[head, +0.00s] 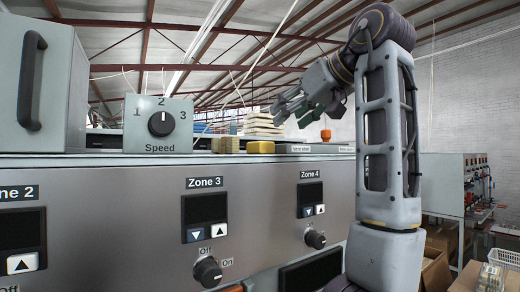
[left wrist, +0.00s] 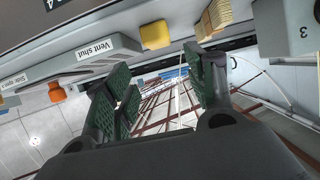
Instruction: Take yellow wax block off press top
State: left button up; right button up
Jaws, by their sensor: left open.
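The yellow wax block (head: 261,147) sits on the front edge of the press top (head: 100,160), right of some wooden pieces. It also shows near the top of the left wrist view (left wrist: 154,35), beyond the gap between my fingers and apart from them. My left gripper (head: 289,108) is open and empty, raised above the press top and slightly right of the block. In the left wrist view its green finger pads (left wrist: 165,85) stand wide apart. My right gripper is not in view.
Wooden pieces (head: 229,145) stand left of the block. A "Vent shut" lever plate (head: 302,149) and an orange knob (head: 326,135) are to its right. The speed dial box (head: 158,124) stands farther left. A pale stack (head: 262,123) is behind.

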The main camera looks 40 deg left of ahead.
aim_at(260, 148)
pick_arm(q)
jog(key=p+x, duration=0.1)
jog(key=x, duration=0.7)
jog(key=shift+a+f, duration=0.15)
jog(key=shift+a, duration=0.2)
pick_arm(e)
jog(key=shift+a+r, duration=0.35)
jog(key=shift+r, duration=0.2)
pick_arm(q)
jog(key=shift+w+a, duration=0.1)
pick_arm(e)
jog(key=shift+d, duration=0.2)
pick_arm(q)
jog(key=shift+p+x, duration=0.95)
jog(key=shift+x, duration=0.85)
jog(key=shift+w+a+f, duration=0.25)
jog(key=shift+a+f, duration=0.05)
jog(key=shift+a, duration=0.2)
jog(key=shift+a+f, duration=0.1)
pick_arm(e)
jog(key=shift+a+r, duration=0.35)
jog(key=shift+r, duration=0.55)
